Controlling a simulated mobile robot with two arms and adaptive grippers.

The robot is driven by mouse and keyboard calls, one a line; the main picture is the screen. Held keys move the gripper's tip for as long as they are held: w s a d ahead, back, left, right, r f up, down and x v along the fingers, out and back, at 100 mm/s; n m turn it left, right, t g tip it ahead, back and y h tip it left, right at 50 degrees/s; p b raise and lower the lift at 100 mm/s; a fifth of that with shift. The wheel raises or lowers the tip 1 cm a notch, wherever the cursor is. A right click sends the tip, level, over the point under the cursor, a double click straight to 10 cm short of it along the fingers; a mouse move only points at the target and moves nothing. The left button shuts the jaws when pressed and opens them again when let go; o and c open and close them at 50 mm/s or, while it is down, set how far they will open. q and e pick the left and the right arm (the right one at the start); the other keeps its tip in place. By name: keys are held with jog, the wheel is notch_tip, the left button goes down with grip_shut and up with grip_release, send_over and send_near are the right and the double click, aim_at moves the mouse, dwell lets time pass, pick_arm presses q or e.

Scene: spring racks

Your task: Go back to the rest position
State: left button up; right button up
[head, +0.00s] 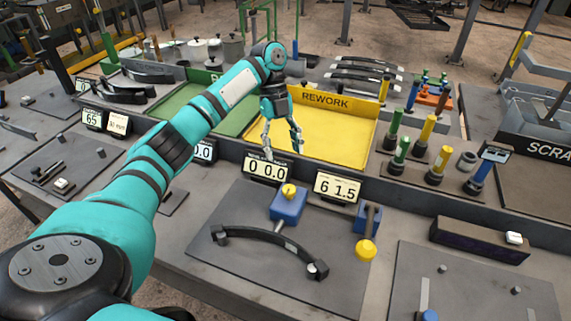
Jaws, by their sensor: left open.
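My left arm reaches in from the lower left, teal with dark bands. My left gripper (281,138) hangs fingers down, open and empty, over the near left part of the yellow REWORK tray (330,130). It is behind the display reading 0 0.0 (267,167). A curved dark leaf spring (270,238) lies on the grey plate (225,270) in front of the displays, beside a blue block with a yellow knob (288,203). My right gripper is not in view.
A display reading 61.5 (338,187) stands on the bench. Upright green and yellow-topped gauges (440,163) stand right of the REWORK tray. A green tray (205,103) lies behind my arm. A SCRAP bin (540,145) is at the right. Several dark springs (362,73) lie at the back.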

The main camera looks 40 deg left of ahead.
pick_arm(q)
jog(key=shift+w+a+r, duration=0.1)
jog(key=shift+a+r, duration=0.1)
jog(key=shift+r, duration=0.4)
